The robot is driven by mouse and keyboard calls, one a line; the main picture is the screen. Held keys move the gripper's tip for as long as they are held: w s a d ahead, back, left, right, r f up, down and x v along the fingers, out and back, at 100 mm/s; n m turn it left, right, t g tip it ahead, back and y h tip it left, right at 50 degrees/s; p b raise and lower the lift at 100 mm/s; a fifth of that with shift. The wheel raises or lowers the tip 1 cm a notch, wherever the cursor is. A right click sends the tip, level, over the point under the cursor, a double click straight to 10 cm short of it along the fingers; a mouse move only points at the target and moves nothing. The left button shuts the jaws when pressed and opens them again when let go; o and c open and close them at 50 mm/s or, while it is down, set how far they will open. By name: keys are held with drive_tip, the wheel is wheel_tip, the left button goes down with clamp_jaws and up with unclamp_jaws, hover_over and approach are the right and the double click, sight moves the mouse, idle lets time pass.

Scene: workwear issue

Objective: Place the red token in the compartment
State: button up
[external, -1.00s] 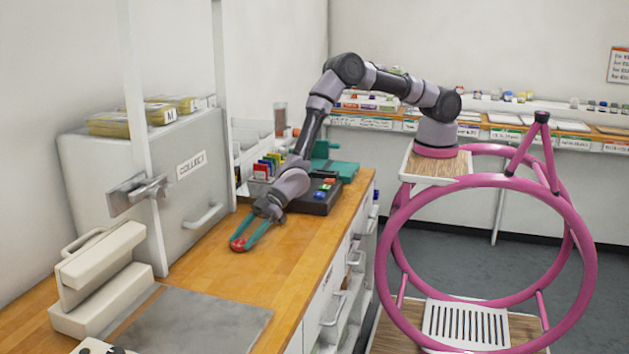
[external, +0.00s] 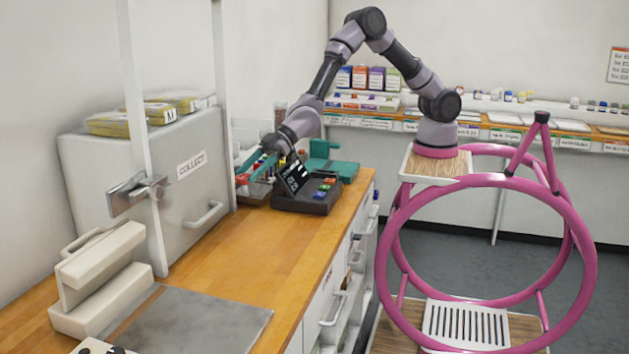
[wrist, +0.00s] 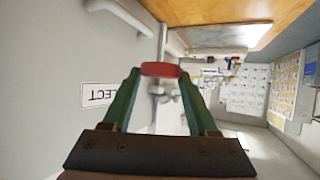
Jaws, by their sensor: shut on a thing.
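The red token (wrist: 160,70) is a red disc held between the two teal fingertips of my gripper (wrist: 160,72) in the wrist view. In the external view my gripper (external: 249,171) is above the back of the counter, left of the dark tray, and a bit of the red token (external: 242,180) shows at its tips. The dark tray (external: 306,204) has compartments with several coloured pieces, and a black panel with white marks (external: 293,173) stands tilted at its back left. I cannot tell which compartment is empty; the arm and panel hide part of it.
A grey COLLECT box (external: 150,195) with a handle stands left of the gripper. A teal device (external: 335,167) sits behind the tray. A beige press (external: 102,280) and grey mat (external: 190,322) are in front. The wooden counter (external: 255,255) is clear in the middle.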

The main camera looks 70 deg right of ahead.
drive_tip(key=w+d+r+m+t, duration=0.1)
drive_tip(key=w+d+r+m, duration=0.1)
drive_tip(key=d+r, duration=0.45)
drive_tip(key=w+d+m+t+h, duration=0.2)
drive_tip(key=w+d+m+h, duration=0.3)
drive_tip(key=d, duration=1.1)
drive_tip(key=w+d+r+m+t+h, duration=0.1)
drive_tip(key=w+d+m+t+h, duration=0.15)
drive_tip(key=w+d, duration=0.95)
drive_tip(key=w+d+m+t+h, duration=0.1)
drive_tip(key=w+d+m+h, duration=0.2)
drive_tip(key=d, duration=1.7)
drive_tip(key=s+a+f+m+g+h, duration=0.1)
drive_tip(key=s+a+f+m+h, duration=0.15)
drive_tip(key=s+a, duration=0.4)
drive_tip(key=s+a+f+m+h, duration=0.2)
drive_tip(key=s+a+h, duration=0.1)
drive_tip(key=a, duration=0.6)
drive_tip(key=w+a, duration=1.3)
drive_tip(key=a, duration=0.1)
drive_tip(key=f, duration=0.6)
drive_tip(key=shift+w+f, duration=0.3)
wheel_tip(320, 180, down, 5)
drive_tip(key=shift+r, duration=0.1)
drive_tip(key=shift+w+a, duration=0.15)
